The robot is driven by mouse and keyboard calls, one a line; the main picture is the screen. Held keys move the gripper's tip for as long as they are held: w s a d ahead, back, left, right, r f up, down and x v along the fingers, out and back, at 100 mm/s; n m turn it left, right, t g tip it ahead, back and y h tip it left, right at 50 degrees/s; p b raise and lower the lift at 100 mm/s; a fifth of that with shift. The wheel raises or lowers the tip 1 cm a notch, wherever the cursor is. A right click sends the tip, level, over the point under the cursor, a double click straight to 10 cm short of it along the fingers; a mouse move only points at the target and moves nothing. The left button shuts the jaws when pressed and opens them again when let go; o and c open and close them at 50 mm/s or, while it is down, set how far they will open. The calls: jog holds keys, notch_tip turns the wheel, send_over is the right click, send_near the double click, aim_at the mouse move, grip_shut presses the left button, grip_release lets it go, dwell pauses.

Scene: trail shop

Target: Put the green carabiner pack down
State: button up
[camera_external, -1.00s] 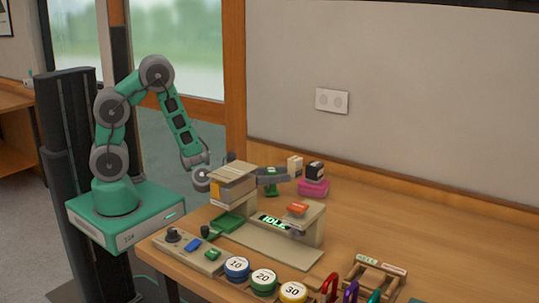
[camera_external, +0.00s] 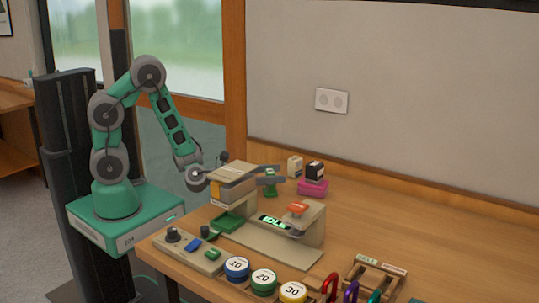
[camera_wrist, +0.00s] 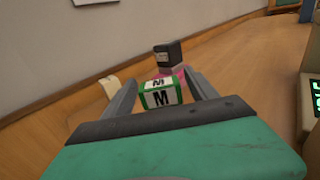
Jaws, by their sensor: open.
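The green carabiner pack (camera_wrist: 160,98) shows in the wrist view as a small green-and-white box marked M. It appears upright, just beyond and between the fingertips of my gripper (camera_wrist: 166,85), with gaps on both sides. In the external view the pack (camera_external: 270,189) stands behind the beige machine, partly hidden by my gripper (camera_external: 281,174). It seems to rest on the wooden table, though its base is hidden. My gripper is open and empty.
A pink item with a black-topped block (camera_external: 315,172) stands just behind the pack, and a cream block (camera_external: 295,166) is near it. The beige machine with the IDLE display (camera_external: 274,222) stands in front. The table (camera_external: 400,215) is clear to the right.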

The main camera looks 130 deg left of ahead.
jog(key=b+v, duration=0.4)
jog(key=v, duration=0.6)
jog(key=shift+a, duration=0.15)
jog(key=shift+s+d+r, duration=0.1)
jog(key=shift+s+d, duration=0.25)
jog(key=shift+d, duration=0.1)
